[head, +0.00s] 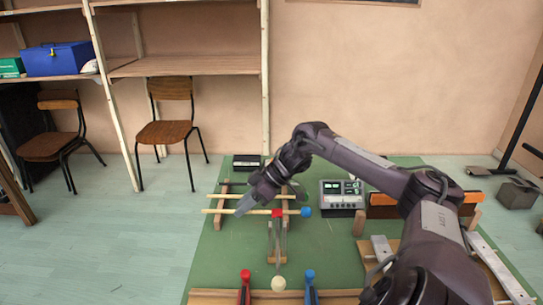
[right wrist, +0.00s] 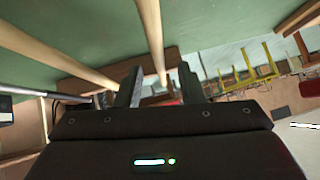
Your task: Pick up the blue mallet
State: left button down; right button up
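The blue mallet has a pale wooden stick (head: 222,211) and a blue head (head: 306,212). It lies across a low wooden rack in the head view, with the head to the right. A second pale stick (head: 222,196) lies parallel behind it. My right gripper (head: 241,207) is over the mallet's stick, left of the head, and hides part of it. In the right wrist view its two fingers (right wrist: 160,90) stand apart, with a pale stick (right wrist: 153,35) running toward the gap. I cannot tell whether the fingers touch it. My left gripper is not in view.
A grey device (head: 342,193) stands to the right. Red (head: 245,283) and blue (head: 310,283) handles and a cream ball (head: 278,284) are in front. The green mat (head: 215,265) is clear at front left.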

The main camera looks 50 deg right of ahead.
jog(key=shift+w+a+f, duration=0.25)
jog(key=shift+a+f, duration=0.1)
jog(key=shift+f, duration=0.05)
grip_shut()
